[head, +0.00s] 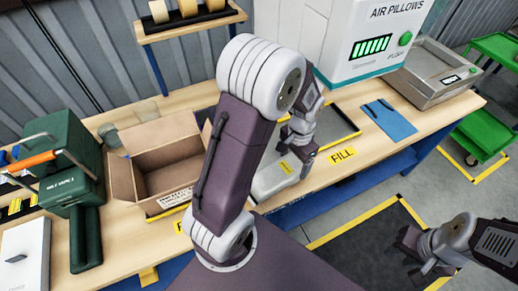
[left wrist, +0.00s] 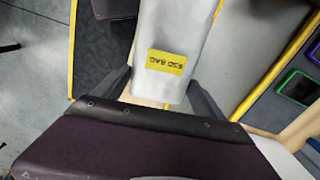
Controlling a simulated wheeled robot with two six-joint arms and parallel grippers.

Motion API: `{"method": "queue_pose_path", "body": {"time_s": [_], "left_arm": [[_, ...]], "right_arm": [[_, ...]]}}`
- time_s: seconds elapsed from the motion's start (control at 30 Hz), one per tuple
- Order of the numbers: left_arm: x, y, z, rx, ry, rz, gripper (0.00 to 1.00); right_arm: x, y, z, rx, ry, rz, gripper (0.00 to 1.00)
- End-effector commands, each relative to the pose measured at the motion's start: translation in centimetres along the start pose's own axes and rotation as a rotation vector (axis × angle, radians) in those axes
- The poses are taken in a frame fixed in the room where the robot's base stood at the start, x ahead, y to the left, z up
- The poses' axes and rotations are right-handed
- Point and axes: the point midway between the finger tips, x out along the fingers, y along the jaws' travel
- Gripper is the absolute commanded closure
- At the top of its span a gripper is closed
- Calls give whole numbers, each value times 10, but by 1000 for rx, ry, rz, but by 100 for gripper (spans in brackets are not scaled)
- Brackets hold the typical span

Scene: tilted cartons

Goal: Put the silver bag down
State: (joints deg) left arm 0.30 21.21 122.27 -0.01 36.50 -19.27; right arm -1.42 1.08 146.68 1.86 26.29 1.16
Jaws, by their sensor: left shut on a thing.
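The silver bag (head: 270,180) is a pale grey pouch with a yellow label, partly hidden behind my left arm in the head view. In the left wrist view the bag (left wrist: 178,30) stretches away from the jaws, and its label reads "ESD BAG". My left gripper (head: 302,152) is shut on the bag, with one dark finger on each side of it in the left wrist view (left wrist: 158,92). The bag is at the table area marked "FILL"; I cannot tell whether it touches the surface. My right gripper (head: 415,258) is away at the lower right, empty, its jaws looking apart.
An open carton (head: 170,160) stands tilted left of my left arm. A green machine (head: 70,155) is further left. The air pillows machine (head: 375,40) and a grey scale-like device (head: 435,75) stand at the back right. A blue sheet (head: 388,120) lies on the table (head: 440,110).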

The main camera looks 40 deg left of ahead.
Motion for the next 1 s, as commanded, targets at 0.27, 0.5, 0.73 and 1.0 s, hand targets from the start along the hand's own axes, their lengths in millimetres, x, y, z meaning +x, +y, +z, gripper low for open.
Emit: {"method": "queue_pose_path", "body": {"time_s": [0.27, 0.5, 0.73, 1.0], "left_arm": [[-20, -22, -23, 173, 0, -1, 63], [-21, -32, -29, 147, -2, 0, 63], [-10, -50, -19, 140, -3, 1, 63], [26, -101, 9, 138, -5, 3, 63]], "right_arm": [[12, 0, 1, 0, 0, 0, 66], [18, 0, 2, 0, 0, 0, 66], [18, 0, 2, 0, 0, 0, 66], [20, 0, 2, 0, 0, 0, 66]]}}
